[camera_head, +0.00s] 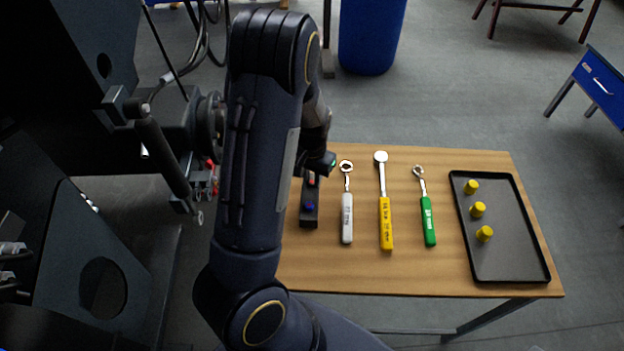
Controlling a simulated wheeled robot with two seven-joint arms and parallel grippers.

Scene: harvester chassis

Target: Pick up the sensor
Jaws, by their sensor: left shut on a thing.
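My left arm crosses the view in front, and my left gripper (322,164) is over the back left part of the wooden table. It is shut on a small dark part with a green patch (332,162), which I take to be the sensor. My arm and wrist hide most of the grip. Just in front of the gripper is a narrow black holder (308,217) with a red piece (311,178) and a blue piece (310,206) in it. I cannot tell whether the held part is clear of the holder. My right gripper is not in view.
On the table (400,273) lie a white-handled wrench (347,217), a yellow-handled ratchet (385,222) and a green-handled wrench (428,220). A black tray (505,262) holds three yellow cylinders (478,210). The dark harvester chassis (70,225) stands at the left. A blue bin (370,35) is behind.

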